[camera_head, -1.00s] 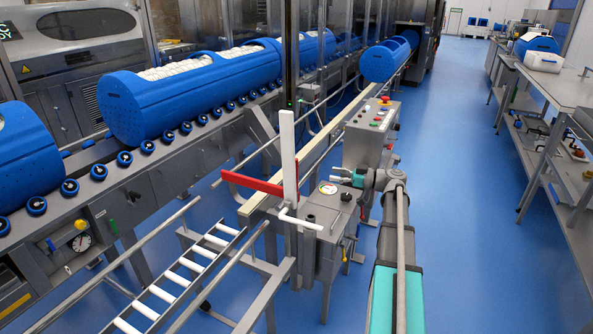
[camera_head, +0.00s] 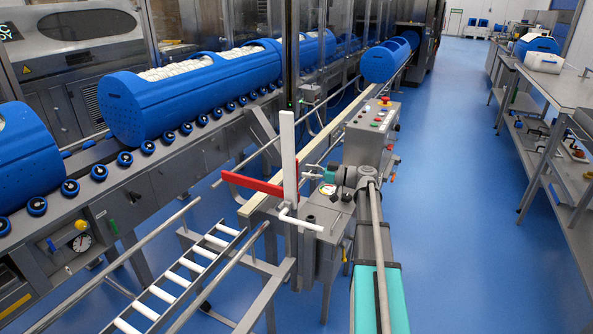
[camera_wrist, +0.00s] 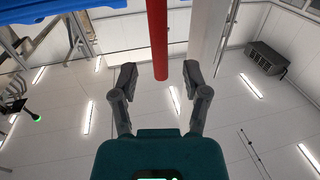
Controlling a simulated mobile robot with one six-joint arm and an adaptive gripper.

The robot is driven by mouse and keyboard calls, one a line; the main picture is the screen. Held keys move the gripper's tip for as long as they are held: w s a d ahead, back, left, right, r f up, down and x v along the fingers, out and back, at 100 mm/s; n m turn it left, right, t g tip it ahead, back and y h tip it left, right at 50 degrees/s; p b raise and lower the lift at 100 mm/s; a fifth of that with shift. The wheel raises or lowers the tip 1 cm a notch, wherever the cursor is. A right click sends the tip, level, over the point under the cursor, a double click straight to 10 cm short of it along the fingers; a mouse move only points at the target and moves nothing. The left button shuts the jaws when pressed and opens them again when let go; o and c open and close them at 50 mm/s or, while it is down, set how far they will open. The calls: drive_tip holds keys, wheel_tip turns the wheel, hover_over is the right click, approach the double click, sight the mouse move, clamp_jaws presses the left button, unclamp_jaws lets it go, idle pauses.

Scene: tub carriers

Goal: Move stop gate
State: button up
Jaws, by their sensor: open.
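The stop gate has a red bar (camera_head: 252,184) and an upright white post (camera_head: 288,160), on a grey stand beside the rail. The bar reaches left from the post across the rail. A bent white handle (camera_head: 300,219) sticks out below. My gripper (camera_head: 318,172) is just right of the post and apart from it. In the wrist view my gripper (camera_wrist: 158,75) is open, with nothing held. There the red bar's end (camera_wrist: 160,70) shows between the fingertips, but its depth is unclear. The white post (camera_wrist: 208,45) shows beyond the right finger.
A control box (camera_head: 370,135) with coloured buttons stands behind my gripper. A blue tub (camera_head: 388,61) sits farther up the rail. Large blue tubs (camera_head: 190,90) line the roller conveyor at left. A roller ladder track (camera_head: 180,280) lies in front. Blue floor (camera_head: 470,220) is free at right.

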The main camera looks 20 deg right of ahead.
drive_tip(key=shift+x, duration=2.25)
clamp_jaws()
